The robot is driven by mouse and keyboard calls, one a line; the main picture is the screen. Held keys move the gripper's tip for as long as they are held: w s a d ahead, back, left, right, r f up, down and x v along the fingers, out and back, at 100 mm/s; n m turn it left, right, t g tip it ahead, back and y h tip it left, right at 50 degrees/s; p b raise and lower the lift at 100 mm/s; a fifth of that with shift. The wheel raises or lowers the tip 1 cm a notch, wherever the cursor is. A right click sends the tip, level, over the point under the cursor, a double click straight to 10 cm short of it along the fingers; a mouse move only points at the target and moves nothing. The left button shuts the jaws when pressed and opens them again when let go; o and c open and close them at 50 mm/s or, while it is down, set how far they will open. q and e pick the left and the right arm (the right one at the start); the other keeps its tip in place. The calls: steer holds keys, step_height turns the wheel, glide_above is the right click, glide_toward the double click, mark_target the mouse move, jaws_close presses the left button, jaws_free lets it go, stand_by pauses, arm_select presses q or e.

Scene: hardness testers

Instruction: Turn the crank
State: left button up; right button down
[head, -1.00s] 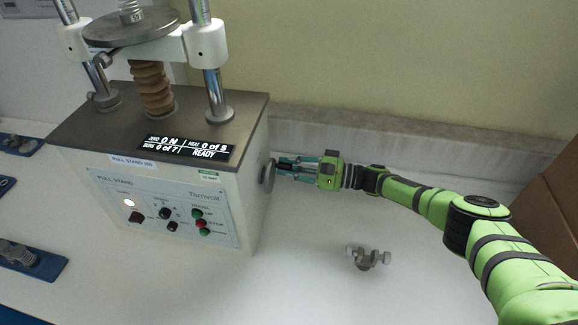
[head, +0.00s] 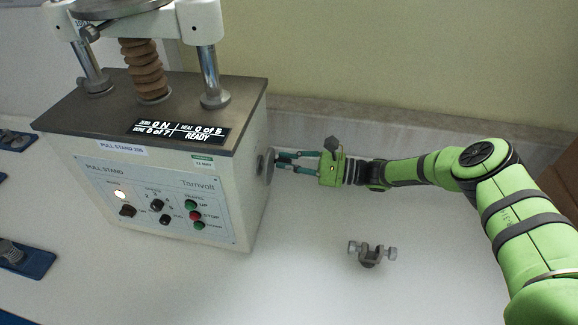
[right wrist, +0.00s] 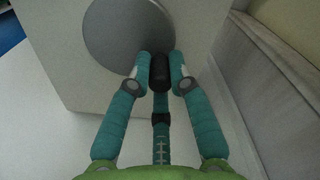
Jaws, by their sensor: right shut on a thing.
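The crank is a grey disc on the right side of the pull stand (head: 150,150). In the right wrist view the crank disc (right wrist: 125,35) fills the upper middle, with a dark crank handle (right wrist: 160,72) sticking out toward me. My right gripper (head: 280,161) is at the disc in the head view. Its teal fingers (right wrist: 160,75) are shut on the handle, one on each side, in the right wrist view. The left gripper is not in view.
A small metal clamp with knobs (head: 371,253) lies on the white bench right of the stand. Blue-based fixtures (head: 22,262) lie at the left edge. A wall ledge (head: 400,130) runs behind my right arm. The bench in front of the stand's right side is clear.

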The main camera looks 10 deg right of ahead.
steer(key=shift+a, duration=0.1)
stand_by(0.3)
steer(key=c, duration=1.1)
jaws_free()
steer(key=shift+c, duration=0.2)
steer(key=v, duration=1.2)
steer(key=shift+s+a, duration=0.1)
